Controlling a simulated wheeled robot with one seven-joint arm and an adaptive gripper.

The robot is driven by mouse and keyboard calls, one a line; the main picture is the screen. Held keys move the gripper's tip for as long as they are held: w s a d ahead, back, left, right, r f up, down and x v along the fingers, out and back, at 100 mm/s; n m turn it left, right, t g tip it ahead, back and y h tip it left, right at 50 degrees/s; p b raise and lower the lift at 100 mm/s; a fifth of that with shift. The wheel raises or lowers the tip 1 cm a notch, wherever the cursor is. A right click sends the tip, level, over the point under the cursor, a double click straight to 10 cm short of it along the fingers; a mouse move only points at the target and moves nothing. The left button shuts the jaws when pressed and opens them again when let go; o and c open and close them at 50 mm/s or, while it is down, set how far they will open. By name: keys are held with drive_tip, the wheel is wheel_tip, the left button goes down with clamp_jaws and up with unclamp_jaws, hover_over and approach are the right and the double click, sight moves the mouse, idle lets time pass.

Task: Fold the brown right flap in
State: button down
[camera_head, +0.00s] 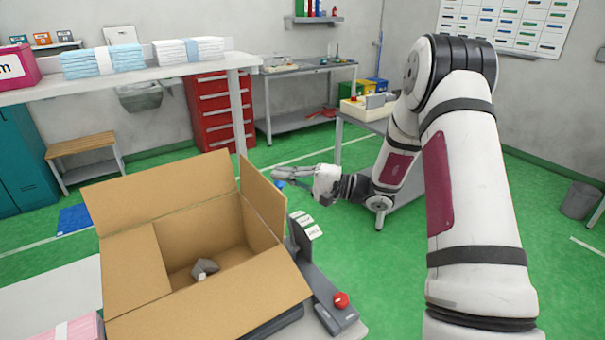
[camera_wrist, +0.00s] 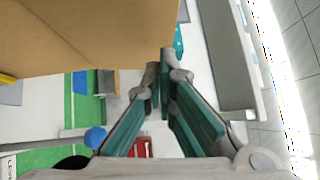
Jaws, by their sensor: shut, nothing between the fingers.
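An open brown cardboard box (camera_head: 200,235) stands on the table at the lower left. Its right flap (camera_head: 263,197) stands up, roughly upright, along the right edge. The left flap (camera_head: 135,270) lies inward over part of the opening. The far flap (camera_head: 160,187) stands up and tilts back, and the near flap (camera_head: 215,308) spreads outward. My gripper (camera_head: 277,174) is shut and empty, just right of the right flap's top and beyond it. In the wrist view the closed fingertips (camera_wrist: 161,75) are beside a large brown cardboard surface (camera_wrist: 100,30); contact cannot be told.
A grey object (camera_head: 205,268) lies inside the box. A grey device with a red button (camera_head: 341,300) and white labels stands close to the box's right side. A pink pack (camera_head: 75,330) is at the lower left. Green floor is free beyond the box.

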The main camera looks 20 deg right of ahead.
drive_tip(key=shift+s+a, duration=0.15)
drive_tip(key=shift+a, duration=0.7)
drive_tip(key=shift+r, duration=0.1)
drive_tip(key=shift+a+r+n+h+p, duration=0.15)
drive_tip(key=shift+a+n+h+p, duration=0.15)
drive_tip(key=shift+p, duration=0.05)
